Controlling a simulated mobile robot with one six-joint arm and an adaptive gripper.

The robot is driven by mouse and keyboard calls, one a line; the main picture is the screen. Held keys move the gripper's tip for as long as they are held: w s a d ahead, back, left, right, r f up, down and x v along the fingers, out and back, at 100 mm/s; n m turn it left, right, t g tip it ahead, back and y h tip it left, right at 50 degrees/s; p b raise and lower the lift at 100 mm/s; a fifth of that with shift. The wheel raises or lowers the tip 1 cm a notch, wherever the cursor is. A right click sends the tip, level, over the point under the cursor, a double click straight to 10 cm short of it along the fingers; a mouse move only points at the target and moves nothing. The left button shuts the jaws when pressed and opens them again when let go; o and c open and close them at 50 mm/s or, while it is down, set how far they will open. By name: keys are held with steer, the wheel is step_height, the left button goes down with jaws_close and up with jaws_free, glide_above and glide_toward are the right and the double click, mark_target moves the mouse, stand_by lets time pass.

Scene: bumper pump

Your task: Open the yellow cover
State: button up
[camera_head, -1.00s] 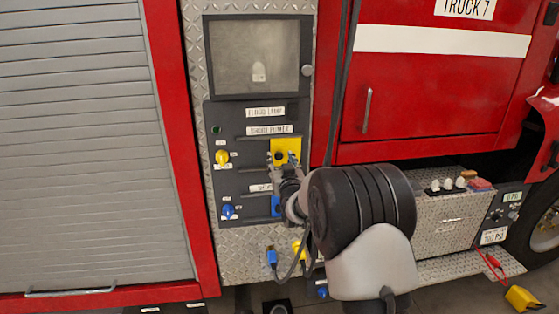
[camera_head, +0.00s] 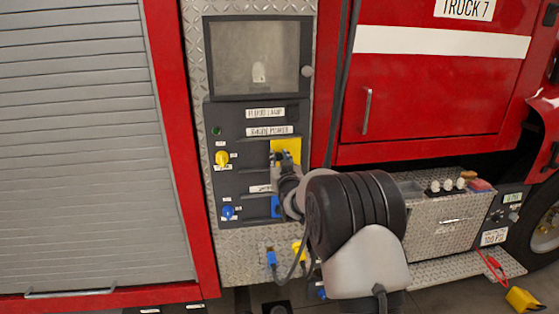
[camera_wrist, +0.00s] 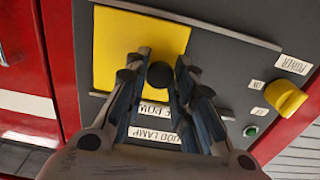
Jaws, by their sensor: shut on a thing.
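The yellow cover (camera_head: 284,145) is a flat square plate on the dark control panel, right of the yellow knob. In the wrist view the yellow cover (camera_wrist: 120,45) fills the upper middle, with a round black knob (camera_wrist: 160,75) near its edge. My gripper (camera_head: 286,158) is at the cover in the head view and hides its lower part. In the wrist view the fingers of my gripper (camera_wrist: 161,68) stand on both sides of the black knob, shut on it. Whether the cover is lifted off the panel cannot be told.
A yellow knob (camera_head: 222,158) and a blue knob (camera_head: 228,212) stick out at the panel's left. A blue cover (camera_head: 275,206) sits below, partly behind my arm. Cables hang near the lower plugs. A box with a diamond-plate front (camera_head: 440,225) stands at the right.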

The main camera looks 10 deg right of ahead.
jaws_close()
steer(key=a+b, duration=0.3)
steer(key=a, duration=0.7)
steer(key=shift+a, duration=0.15)
steer(key=o, duration=0.7)
jaws_free()
steer(key=shift+s, duration=0.1)
